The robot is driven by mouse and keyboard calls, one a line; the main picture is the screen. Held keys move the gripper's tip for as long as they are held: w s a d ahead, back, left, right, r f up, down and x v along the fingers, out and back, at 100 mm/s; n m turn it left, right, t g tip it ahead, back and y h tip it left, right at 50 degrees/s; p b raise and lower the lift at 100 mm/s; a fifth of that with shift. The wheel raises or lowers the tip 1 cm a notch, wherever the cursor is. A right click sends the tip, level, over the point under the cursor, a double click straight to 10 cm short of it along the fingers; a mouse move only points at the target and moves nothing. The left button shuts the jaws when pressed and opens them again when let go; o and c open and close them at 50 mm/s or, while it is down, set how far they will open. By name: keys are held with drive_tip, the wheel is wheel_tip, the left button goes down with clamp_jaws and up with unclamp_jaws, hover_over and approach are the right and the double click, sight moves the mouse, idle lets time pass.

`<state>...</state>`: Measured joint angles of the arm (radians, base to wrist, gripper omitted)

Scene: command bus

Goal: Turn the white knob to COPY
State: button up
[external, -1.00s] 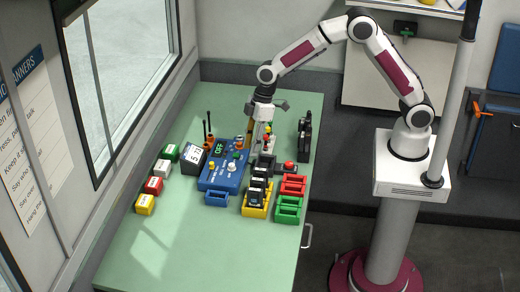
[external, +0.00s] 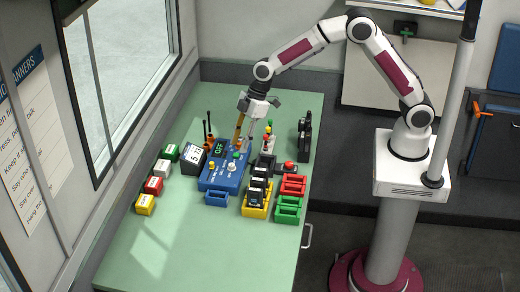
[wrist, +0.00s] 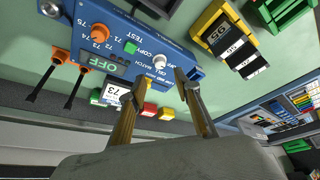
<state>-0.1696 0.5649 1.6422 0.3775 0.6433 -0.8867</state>
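The white knob (external: 231,167) stands on the near part of the blue control box (external: 210,185). In the wrist view the white knob (wrist: 160,58) is just beyond and between my fingertips, beside the labels COPY, OFF and WATCH. The box's display (wrist: 104,66) reads OFF. My gripper (wrist: 160,76) is open and empty, with its fingers apart on either side of the knob's line of sight. In the external view my gripper (external: 242,145) is above the far part of the box and tilts toward it. No contact with the knob shows.
An orange knob (wrist: 99,33) and a green part (wrist: 128,49) sit beside the white knob. Two antennas (external: 207,128) rise behind the box. Coloured trays (external: 289,208) stand to the right, and coloured blocks (external: 145,205) to the left. The table front is clear.

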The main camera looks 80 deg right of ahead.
sight(232, 164)
drive_tip(key=shift+x, duration=3.75)
clamp_jaws()
